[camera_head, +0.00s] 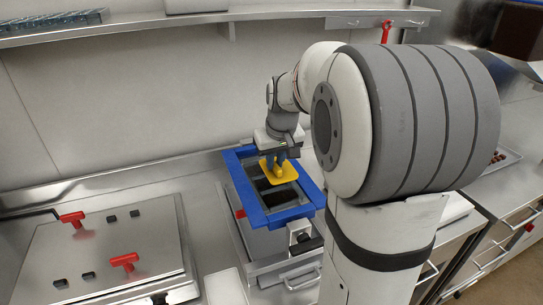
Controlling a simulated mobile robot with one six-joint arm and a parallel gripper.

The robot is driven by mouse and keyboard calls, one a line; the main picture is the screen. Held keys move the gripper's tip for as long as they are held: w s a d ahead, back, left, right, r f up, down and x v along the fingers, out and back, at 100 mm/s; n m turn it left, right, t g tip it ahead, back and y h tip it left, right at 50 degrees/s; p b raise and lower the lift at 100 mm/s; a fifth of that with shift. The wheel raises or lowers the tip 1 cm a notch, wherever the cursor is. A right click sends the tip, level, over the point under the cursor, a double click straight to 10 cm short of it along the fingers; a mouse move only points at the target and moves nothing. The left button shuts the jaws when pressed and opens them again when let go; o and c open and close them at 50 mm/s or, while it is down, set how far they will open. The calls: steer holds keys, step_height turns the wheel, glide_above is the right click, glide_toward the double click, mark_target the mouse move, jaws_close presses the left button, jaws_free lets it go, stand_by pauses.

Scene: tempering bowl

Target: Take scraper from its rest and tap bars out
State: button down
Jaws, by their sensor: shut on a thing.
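The scraper's flat yellow plate is over a blue-rimmed rectangular frame (249,194). Inside the frame are dark compartments, partly hidden by the scraper. I cannot tell whether the scraper touches the frame or what the dark contents are. The scraper's rest cannot be made out, and my arm covers much of the right side.
A steel lid with red handles (124,261) lies at the left. A wall shelf (130,32) runs along the back, with a red item (386,31) at its right. A tray with small dark red pieces (498,158) is at the far right.

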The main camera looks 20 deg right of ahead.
steer(key=b, duration=0.4)
glide_above(275, 191)
steer(key=shift+f, duration=2.75)
steer(key=shift+f, duration=0.55)
steer(key=shift+r+p, duration=2.25)
steer(key=shift+r, duration=1.35)
steer(key=shift+f, duration=0.1)
